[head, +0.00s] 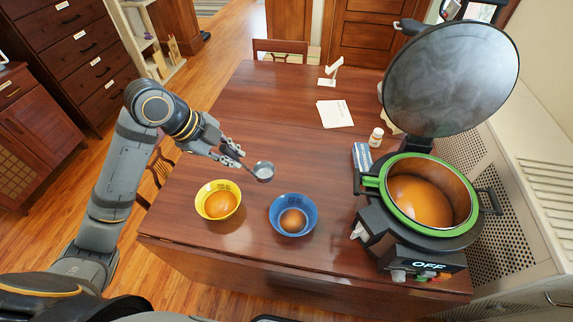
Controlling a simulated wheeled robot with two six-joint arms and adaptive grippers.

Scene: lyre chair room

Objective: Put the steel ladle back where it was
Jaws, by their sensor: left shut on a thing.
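The steel ladle (264,171) is a small metal cup on a thin handle. My left gripper (236,158) is shut on its handle and holds it over the table, behind the two bowls. Whether the cup touches the table I cannot tell. My right gripper does not show in the head view.
A yellow bowl (234,206) and a blue bowl (312,220) with orange-brown contents stand near the front edge of the table (230,110). A soup kettle (373,193) with its lid (450,75) raised stands at right. A white bottle (376,137) and a card (335,114) are behind.

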